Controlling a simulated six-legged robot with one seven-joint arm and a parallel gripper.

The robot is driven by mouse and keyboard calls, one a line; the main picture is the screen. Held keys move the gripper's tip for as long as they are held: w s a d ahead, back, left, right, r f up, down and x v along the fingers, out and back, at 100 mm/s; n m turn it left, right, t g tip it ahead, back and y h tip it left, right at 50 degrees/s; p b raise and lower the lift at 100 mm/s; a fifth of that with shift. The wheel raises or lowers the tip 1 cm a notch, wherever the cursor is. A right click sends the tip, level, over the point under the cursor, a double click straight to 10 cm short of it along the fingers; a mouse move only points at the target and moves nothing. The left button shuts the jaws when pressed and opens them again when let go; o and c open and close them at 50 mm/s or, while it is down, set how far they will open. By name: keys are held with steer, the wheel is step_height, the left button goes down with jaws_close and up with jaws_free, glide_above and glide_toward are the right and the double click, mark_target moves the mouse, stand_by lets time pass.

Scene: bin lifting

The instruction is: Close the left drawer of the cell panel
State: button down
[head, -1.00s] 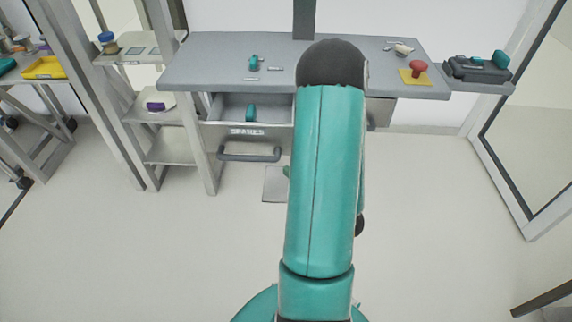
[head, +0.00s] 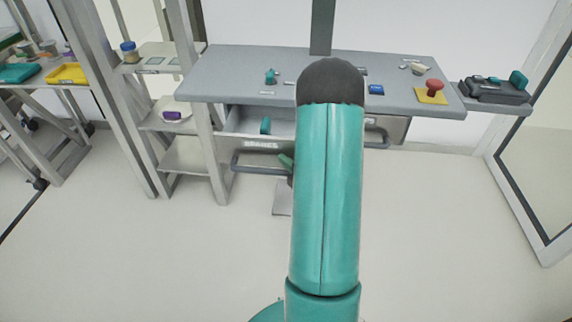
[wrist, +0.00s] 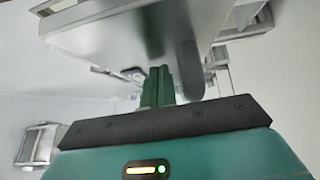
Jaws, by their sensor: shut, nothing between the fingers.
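The left drawer (head: 233,126) hangs open under the grey bench, with a lettered front and a dark bar handle (head: 255,170). A small teal object (head: 266,125) stands inside it. My arm hides the drawer's right end. My gripper (head: 286,162) shows only as a green bit left of my arm, by the right end of the handle. In the wrist view my green fingers (wrist: 162,85) are together and empty. A dark grey bar (wrist: 190,70) is close to their right, probably the handle; I cannot tell whether they touch.
The bench top (head: 225,75) carries small parts and a red mushroom button (head: 433,87) on a yellow plate. A second drawer (head: 390,128) is at the right, partly behind my arm. A shelf rack (head: 185,155) stands left of the drawer. The floor in front is clear.

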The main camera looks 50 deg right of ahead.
mark_target(290, 135)
steer(key=shift+w+d, duration=0.1)
steer(key=w+d, duration=0.2)
steer(key=d, duration=0.1)
steer(key=w+d, duration=0.5)
steer(key=d, duration=0.1)
steer(key=shift+w+d, duration=0.3)
steer(key=shift+d, duration=0.1)
steer(key=shift+a, duration=0.1)
